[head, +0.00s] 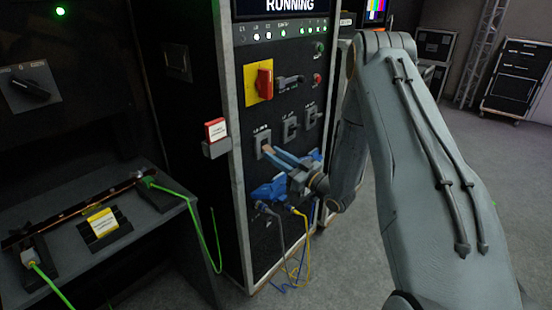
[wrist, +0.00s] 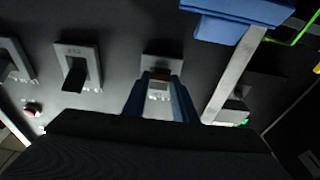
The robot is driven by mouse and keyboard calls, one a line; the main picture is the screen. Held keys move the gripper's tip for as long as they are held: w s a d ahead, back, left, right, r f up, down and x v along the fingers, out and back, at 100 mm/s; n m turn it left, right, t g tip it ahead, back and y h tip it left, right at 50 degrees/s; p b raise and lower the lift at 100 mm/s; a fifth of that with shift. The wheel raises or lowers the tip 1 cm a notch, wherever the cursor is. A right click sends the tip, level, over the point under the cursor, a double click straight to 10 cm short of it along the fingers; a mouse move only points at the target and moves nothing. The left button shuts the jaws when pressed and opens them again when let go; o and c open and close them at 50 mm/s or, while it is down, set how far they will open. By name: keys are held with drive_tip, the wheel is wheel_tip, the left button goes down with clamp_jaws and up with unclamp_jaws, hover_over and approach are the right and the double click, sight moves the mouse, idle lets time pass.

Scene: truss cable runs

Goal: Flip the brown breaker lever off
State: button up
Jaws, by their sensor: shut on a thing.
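The brown breaker lever (wrist: 160,77) shows as a small brown piece at its grey breaker plate in the wrist view, between the ends of my gripper's two blue fingers (wrist: 160,88). My gripper is shut on it. In the head view, my gripper (head: 268,152) reaches the leftmost of the three breakers on the black cabinet front. The fingers hide most of the lever there, so its exact angle cannot be told.
Two other breakers with dark levers (head: 290,129) (head: 311,116) sit beside it. A red rotary switch (head: 265,83) on a yellow plate is above. Blue connectors (head: 270,190) with hanging cables are just below my gripper. A side shelf (head: 150,225) stands left.

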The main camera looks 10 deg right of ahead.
drive_tip(key=o, duration=1)
drive_tip(key=shift+o, duration=0.2)
drive_tip(key=b+v, duration=0.2)
drive_tip(key=v, duration=0.6)
drive_tip(key=shift+w, duration=0.1)
